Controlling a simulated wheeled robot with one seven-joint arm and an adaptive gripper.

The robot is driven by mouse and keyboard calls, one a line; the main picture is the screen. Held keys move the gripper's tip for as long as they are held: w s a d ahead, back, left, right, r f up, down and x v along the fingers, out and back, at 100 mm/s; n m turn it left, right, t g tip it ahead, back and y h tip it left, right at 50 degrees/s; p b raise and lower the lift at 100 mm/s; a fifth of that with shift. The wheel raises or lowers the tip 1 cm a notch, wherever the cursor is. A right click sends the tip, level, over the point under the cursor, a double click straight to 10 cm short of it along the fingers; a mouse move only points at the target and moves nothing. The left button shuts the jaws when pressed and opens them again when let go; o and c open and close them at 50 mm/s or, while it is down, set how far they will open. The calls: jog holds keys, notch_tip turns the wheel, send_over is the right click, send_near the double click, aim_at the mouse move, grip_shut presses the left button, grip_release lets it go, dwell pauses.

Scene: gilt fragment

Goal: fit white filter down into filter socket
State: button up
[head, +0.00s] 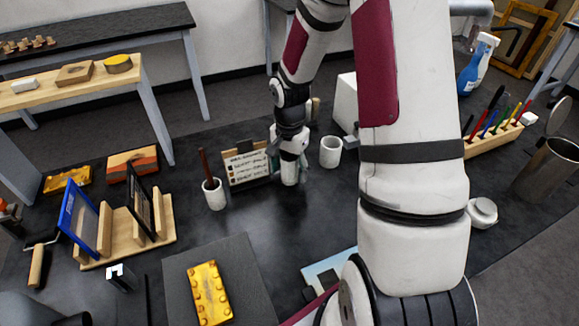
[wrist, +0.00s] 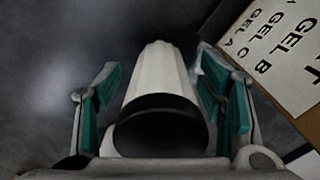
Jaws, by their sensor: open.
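A white, slightly ribbed cylinder with a dark near end (wrist: 158,75), which looks like the white filter, stands between the teal-padded fingers of my gripper (wrist: 160,90) in the wrist view. The fingers are open. A gap shows on the left side; the right pad is close to it, and I cannot tell if it touches. In the head view my gripper (head: 289,150) points down at the dark table, with a white cylinder (head: 289,173) below it. I cannot make out the filter socket for certain; my arm hides part of the table.
A lettered card (head: 247,168) on a stand is close on the left of my gripper. A white cup with a brush (head: 214,195) stands farther left, and an empty white cup (head: 331,152) on the right. A wooden rack (head: 130,238) stands front left.

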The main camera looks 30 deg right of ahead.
jog(key=c, duration=1.3)
jog(key=shift+o, duration=0.2)
jog(key=shift+r, duration=0.1)
